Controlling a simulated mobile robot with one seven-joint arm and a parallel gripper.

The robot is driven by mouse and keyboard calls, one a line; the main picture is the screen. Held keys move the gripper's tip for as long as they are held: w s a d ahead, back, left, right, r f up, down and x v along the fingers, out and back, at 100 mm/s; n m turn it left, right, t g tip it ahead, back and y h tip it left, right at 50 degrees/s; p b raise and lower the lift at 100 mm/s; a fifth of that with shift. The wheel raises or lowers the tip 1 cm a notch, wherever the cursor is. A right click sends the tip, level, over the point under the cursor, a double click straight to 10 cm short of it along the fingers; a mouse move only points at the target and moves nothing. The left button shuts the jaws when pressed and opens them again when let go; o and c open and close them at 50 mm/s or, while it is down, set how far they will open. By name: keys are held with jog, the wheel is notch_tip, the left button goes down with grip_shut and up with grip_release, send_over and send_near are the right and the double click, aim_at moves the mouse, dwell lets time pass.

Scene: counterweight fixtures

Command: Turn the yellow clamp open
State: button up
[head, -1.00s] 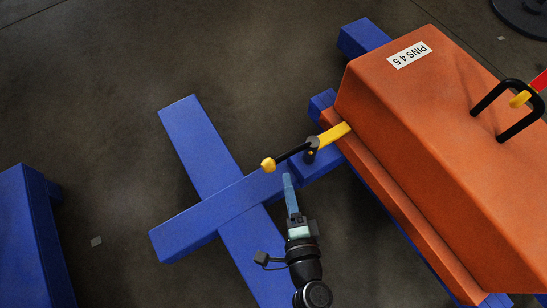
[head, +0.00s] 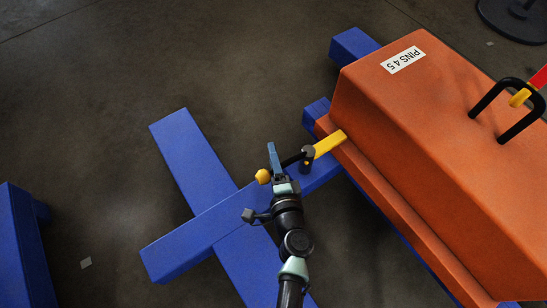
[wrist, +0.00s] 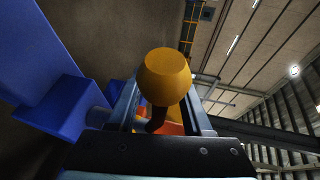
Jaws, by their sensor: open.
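The yellow clamp has a yellow bar (head: 329,144) resting on the orange block's lower ledge, a black pivot post (head: 308,157), and a black lever ending in a round yellow knob (head: 262,177). The pivot stands on a blue beam. My gripper (head: 273,158) is at the lever, just right of the knob in the head view, and hides part of the lever. In the wrist view the knob (wrist: 166,77) and its dark stem show between the two fingers of my gripper (wrist: 160,98). The fingers are open. Contact with the lever cannot be told.
The orange block (head: 425,130), labelled "PINS 4 5", with a black handle (head: 508,110), fills the right side. The blue cross frame (head: 190,150) lies under the clamp and my arm. Another blue beam (head: 20,250) stands at the left. Open floor lies at the upper left.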

jog(key=shift+c, duration=0.3)
grip_shut()
dwell(1.2)
